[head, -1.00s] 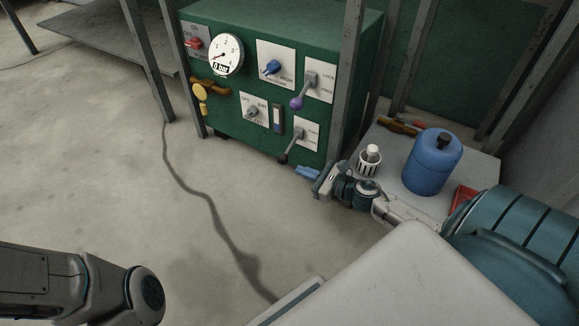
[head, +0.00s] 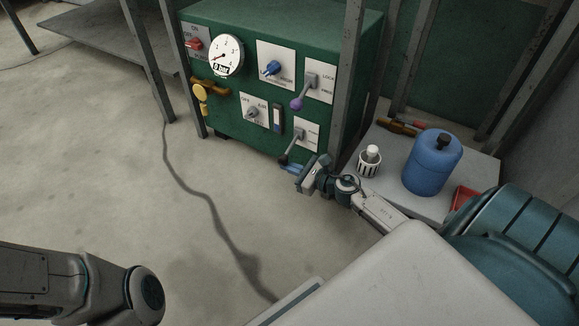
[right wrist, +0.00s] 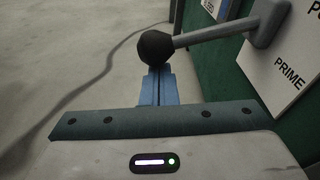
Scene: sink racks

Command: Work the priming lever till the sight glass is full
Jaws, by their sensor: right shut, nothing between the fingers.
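The priming lever (head: 293,146) sticks out from a white plate low on the green panel and slants down to a black knob. In the right wrist view the black knob (right wrist: 155,48) and the plate marked PRIME (right wrist: 288,68) are near. The sight glass (head: 277,118) is a narrow upright window left of that plate; its level is too small to read. My right gripper (head: 289,167) is shut and empty, just below the knob. In the right wrist view its blue fingertips (right wrist: 157,85) appear right under the knob; I cannot tell whether they touch. My left gripper is out of view.
The green panel (head: 230,112) also carries a gauge (head: 226,55), a blue valve handle (head: 272,68), a purple-knobbed lever (head: 303,91) and a switch. A grey post (head: 347,85) stands at its right. A blue canister (head: 432,163) and white-capped bottle (head: 370,160) stand on a side table.

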